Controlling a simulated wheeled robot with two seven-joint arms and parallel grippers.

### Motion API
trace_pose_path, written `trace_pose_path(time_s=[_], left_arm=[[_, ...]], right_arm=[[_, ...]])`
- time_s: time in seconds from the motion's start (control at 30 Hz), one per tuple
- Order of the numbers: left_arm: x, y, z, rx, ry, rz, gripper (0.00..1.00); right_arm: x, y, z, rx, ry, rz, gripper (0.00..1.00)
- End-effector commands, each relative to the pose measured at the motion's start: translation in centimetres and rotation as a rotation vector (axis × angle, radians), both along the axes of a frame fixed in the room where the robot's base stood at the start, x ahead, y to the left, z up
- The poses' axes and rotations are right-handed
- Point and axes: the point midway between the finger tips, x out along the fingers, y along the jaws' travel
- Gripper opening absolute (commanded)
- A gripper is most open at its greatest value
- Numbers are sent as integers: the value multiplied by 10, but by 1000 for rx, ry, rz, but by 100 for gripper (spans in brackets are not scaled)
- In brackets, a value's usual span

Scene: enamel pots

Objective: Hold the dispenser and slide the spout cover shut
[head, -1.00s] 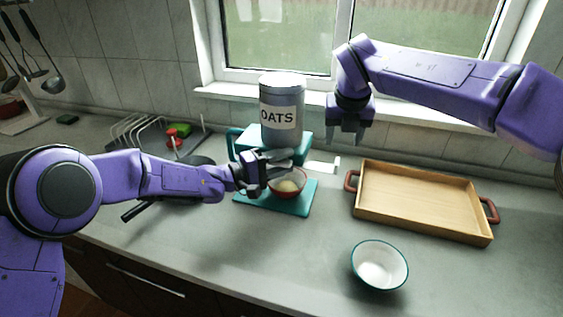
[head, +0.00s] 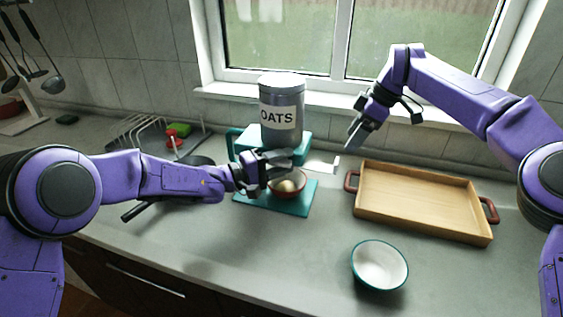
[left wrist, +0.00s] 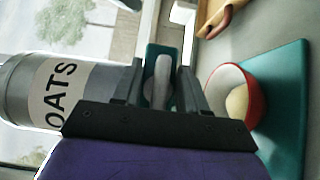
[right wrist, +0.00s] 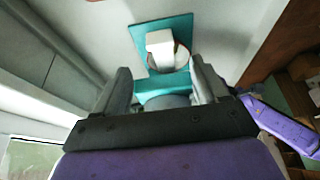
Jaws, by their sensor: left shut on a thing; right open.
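The dispenser (head: 303,147) has a teal body and base and a grey canister (head: 283,105) labelled OATS. My left gripper (head: 283,163) is shut on the dispenser's front; the left wrist view shows a rounded grey part (left wrist: 162,80) between its fingers, with teal behind. The white spout cover (head: 323,165) sticks out to the dispenser's right; it also shows in the right wrist view (right wrist: 160,42). A red bowl (left wrist: 257,95) with a pale heap of oats stands on the base under the spout. My right gripper (head: 384,131) is open and empty, above and right of the cover.
A wooden tray (head: 420,200) with red handles lies to the right. An empty white bowl (head: 379,265) stands at the front right. A dish rack (head: 135,130) and a dark pan (head: 200,160) are at the left. The window is behind.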

Motion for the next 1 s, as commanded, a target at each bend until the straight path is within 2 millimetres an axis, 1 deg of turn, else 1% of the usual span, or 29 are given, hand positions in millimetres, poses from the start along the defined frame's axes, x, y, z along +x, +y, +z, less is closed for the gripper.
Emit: trace_pose_path(time_s=[0.03, 0.2, 0.4, 0.6, 0.83, 0.87, 0.9, 0.97, 1.0], left_arm=[[0, 0, 0, 0, -1, 1, 0], [0, 0, 0, 0, -1, 1, 0], [0, 1, 1, 0, -1, 1, 0], [0, 1, 1, 0, -1, 2, 0], [1, 1, 1, 0, -1, 2, 0], [1, 1, 1, 0, -1, 2, 0], [1, 1, 1, 0, -1, 2, 0], [1, 1, 1, 0, -1, 2, 0], [1, 1, 1, 0, -1, 2, 0]], right_arm=[[1, 4, -10, -1, 4, 2, 72], [5, 16, -38, -2, 3, 3, 72], [9, 27, -64, -3, 1, 3, 72], [11, 32, -75, -1, 0, 2, 72], [11, 33, -76, -2, -2, 2, 72], [11, 33, -76, -2, -2, 2, 69], [11, 33, -76, -2, -2, 2, 56], [11, 33, -76, -2, -2, 2, 37], [11, 33, -76, -2, -2, 2, 24]])
